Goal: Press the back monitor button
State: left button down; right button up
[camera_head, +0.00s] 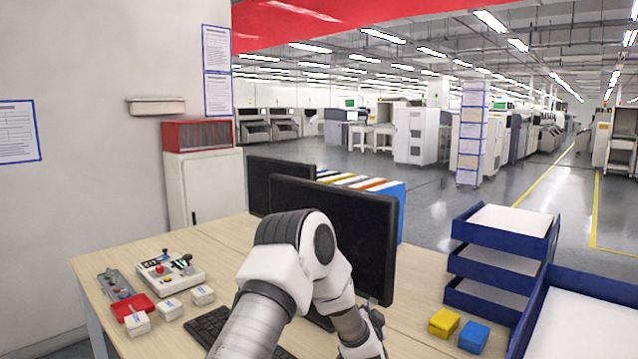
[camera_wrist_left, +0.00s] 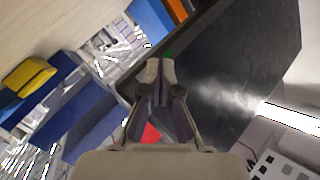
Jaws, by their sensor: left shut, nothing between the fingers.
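Two dark monitors stand on the wooden desk: a nearer one (camera_head: 370,235) and a farther one (camera_head: 262,178) partly behind it. My left arm reaches in front of the nearer monitor, and my left gripper (camera_head: 374,320) is low by its lower right corner, partly hidden by the arm. In the left wrist view a dark monitor panel (camera_wrist_left: 240,75) fills the right side. My left gripper (camera_wrist_left: 158,66) is shut and empty there, its tips close to a small green spot (camera_wrist_left: 167,54) at the panel's edge. I cannot tell whether they touch. My right gripper is out of view.
Blue paper trays (camera_head: 490,258) stand at the right, with a yellow block (camera_head: 443,322) and a blue block (camera_head: 473,336) before them. A control box (camera_head: 170,273), small white boxes (camera_head: 170,309) and a keyboard (camera_head: 208,325) lie left of my arm.

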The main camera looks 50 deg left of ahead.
pick_arm(q)
jog(key=s+p, duration=0.3)
jog(key=s, duration=0.3)
jog(key=shift+d, duration=0.3)
